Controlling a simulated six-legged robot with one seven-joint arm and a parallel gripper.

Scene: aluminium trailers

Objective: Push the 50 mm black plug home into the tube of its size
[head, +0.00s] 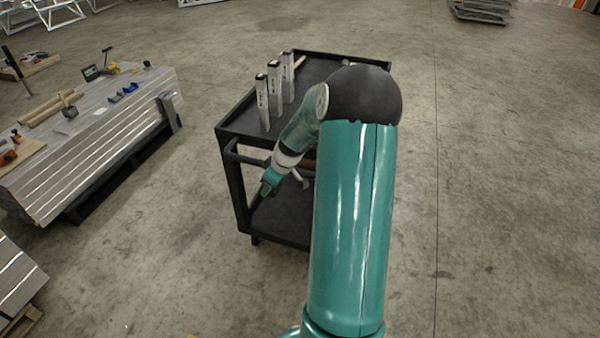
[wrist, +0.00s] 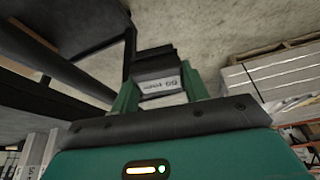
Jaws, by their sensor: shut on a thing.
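My gripper (wrist: 160,82) is shut on a black plug (wrist: 153,62) in the wrist view, with a green finger on each side. A white label on the plug reads upside down, apparently 50 mm. In the head view my gripper (head: 268,186) hangs beside the near left side of the black cart, below its top; the plug is too small to make out there. Three upright silver square tubes stand in a row on the cart top: near (head: 263,108), middle (head: 275,92) and far (head: 288,80). Their upper ends look dark. Their size marks are not readable.
The black cart (head: 232,128) has a raised rim, a side handle and a lower shelf close to my gripper. My arm hides its right part. A stack of aluminium profiles (head: 95,135) with tools on it stands at the left. Open concrete floor lies between.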

